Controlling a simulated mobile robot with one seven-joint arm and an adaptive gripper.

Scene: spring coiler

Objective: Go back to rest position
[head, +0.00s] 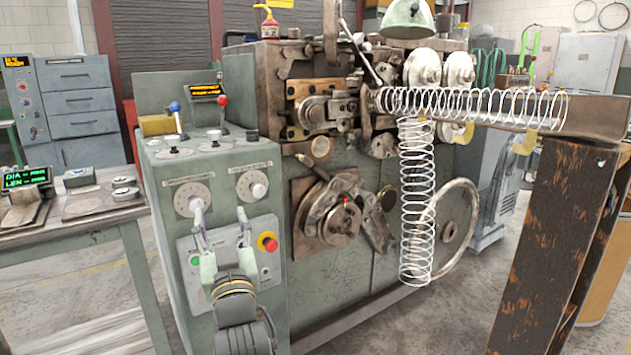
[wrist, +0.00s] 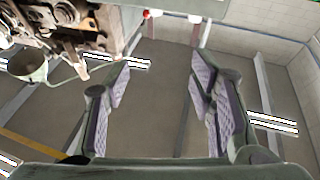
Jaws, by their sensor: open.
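My gripper (head: 220,210) stands in front of the green control console (head: 215,160), with its fingers pointing up. The two fingers are apart and nothing is between them. The wrist view also shows the gripper (wrist: 158,82) open and empty. Behind the fingers, parts of the console's front panel are hidden. I cannot tell whether the fingers touch the panel.
The spring coiler (head: 335,255) stands right of the console. One coil spring (head: 470,104) lies along a rail, another (head: 417,200) hangs down. A rusty post (head: 555,240) stands at right, a bench (head: 80,225) at left. A red button (head: 268,242) sits beside my gripper.

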